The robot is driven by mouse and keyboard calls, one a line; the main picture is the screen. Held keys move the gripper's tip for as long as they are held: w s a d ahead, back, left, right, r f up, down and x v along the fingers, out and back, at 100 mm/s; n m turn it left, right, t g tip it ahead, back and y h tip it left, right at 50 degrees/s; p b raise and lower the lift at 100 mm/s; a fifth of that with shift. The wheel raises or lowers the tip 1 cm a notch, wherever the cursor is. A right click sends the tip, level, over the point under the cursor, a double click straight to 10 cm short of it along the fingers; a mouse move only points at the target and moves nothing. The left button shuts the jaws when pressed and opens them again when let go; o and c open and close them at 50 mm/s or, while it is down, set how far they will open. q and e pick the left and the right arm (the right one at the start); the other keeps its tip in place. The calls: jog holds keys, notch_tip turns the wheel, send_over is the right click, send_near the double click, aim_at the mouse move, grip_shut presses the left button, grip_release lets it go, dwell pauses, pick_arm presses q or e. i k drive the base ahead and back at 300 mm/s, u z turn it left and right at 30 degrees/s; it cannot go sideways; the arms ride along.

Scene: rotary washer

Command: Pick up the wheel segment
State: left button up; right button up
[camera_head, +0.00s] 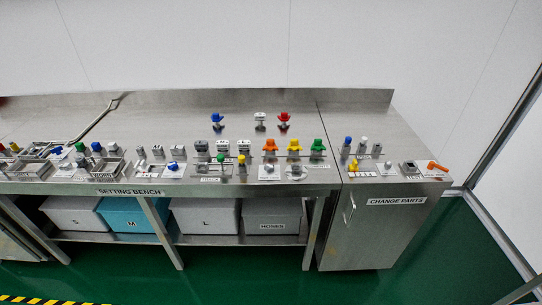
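Neither of my grippers shows in the head view. I cannot tell which of the many small parts on the steel bench (160,112) is the wheel segment. A blue part (217,119), a white part (260,118) and a red part (283,118) stand in a row at the back. Nearer the front edge stand an orange part (270,147), a yellow part (294,147) and a green part (318,146). Several grey parts (222,146) stand just left of them. All are too small to make out in detail.
A "CHANGE PARTS" cabinet (365,225) forms the right end, with an orange-handled part (435,167) on top. Bins sit on the lower shelf, including a blue one (130,217) and a grey "HOSES" one (270,212). Green floor (410,270) in front is clear.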

aim_at(270, 146)
jog(key=k, duration=1.1)
jog(key=u, duration=0.55)
jog(key=i, duration=0.6)
jog(key=u, duration=1)
jog(key=i, duration=0.9)
jog(key=z, duration=0.65)
jog(key=i, duration=0.95)
jog(key=z, duration=0.85)
